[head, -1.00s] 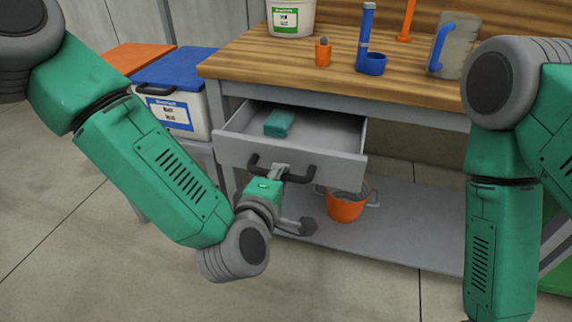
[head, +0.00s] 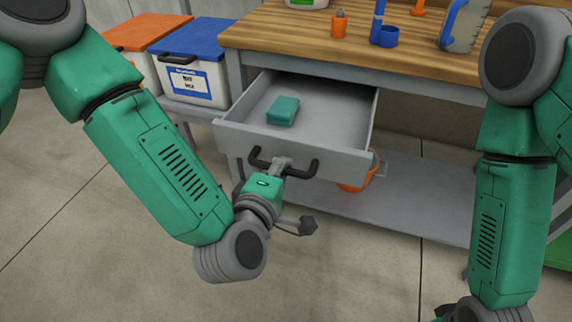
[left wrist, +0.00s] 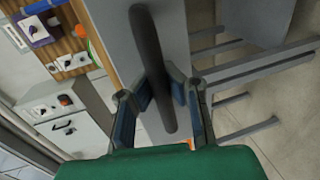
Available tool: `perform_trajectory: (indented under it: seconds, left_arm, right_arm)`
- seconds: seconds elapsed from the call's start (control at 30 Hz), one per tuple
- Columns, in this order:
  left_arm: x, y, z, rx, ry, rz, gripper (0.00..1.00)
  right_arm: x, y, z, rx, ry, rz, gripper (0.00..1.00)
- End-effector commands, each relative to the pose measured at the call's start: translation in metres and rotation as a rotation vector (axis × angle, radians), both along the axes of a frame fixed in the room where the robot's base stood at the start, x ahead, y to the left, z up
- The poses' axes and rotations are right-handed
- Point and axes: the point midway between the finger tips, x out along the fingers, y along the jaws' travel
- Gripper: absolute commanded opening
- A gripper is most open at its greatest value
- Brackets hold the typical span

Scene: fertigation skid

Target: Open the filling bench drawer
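The drawer (head: 250,142) of the filling bench stands well out from the bench, its inside showing. A teal block (head: 283,111) lies in it. A dark bar handle (head: 310,170) is on its grey front. My left gripper (head: 280,163) is at the middle of this handle. In the left wrist view the handle (left wrist: 150,45) runs between the two blue-padded fingers (left wrist: 160,90), which close on it from both sides. My right arm hangs at the right of the head view, and its gripper is below the picture.
The wooden bench top (head: 300,35) holds an orange bottle (head: 339,25), a blue holder (head: 384,36) and a jug (head: 463,28). An orange bucket (head: 357,186) stands on the lower shelf (head: 415,208). White bins with blue (head: 195,40) and orange lids stand left. Floor in front is clear.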

Motion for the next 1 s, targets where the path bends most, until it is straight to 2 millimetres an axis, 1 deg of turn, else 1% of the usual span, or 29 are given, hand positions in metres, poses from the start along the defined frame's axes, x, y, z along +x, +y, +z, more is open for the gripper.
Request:
perform_trajectory:
  seconds: [0.03,0.07,0.1,0.13,0.47,0.57,0.83,1.0]
  left_arm:
    - [0.004,0.006,0.000,0.006,-0.005,0.018,0.05]
    - [0.004,0.006,0.000,0.006,-0.005,0.019,0.16]
    - [0.004,0.006,0.000,0.005,-0.005,0.017,0.30]
    - [0.003,0.005,0.000,0.005,-0.005,0.015,0.34]
    - [-0.001,0.000,0.000,0.006,-0.001,0.006,0.34]
    - [-0.010,0.003,0.002,0.005,0.000,0.004,0.34]
    - [-0.051,0.020,0.010,0.004,0.002,0.006,0.34]
    - [-0.065,0.027,0.014,0.003,-0.001,0.010,0.34]
  right_arm:
    - [0.000,0.000,0.000,0.000,0.000,0.000,0.60]
    - [0.000,0.000,0.000,0.000,0.000,0.000,0.60]
    - [0.000,0.000,0.000,0.000,0.000,0.000,0.60]
    - [0.000,0.000,0.000,0.000,0.000,0.000,0.60]
    - [-0.002,0.000,0.001,0.000,-0.002,0.000,0.60]
    - [-0.002,0.000,0.001,0.000,-0.002,0.000,0.60]
    - [-0.002,0.000,0.001,-0.001,-0.002,0.000,0.60]
    - [-0.001,0.001,0.001,-0.001,-0.002,0.000,0.60]
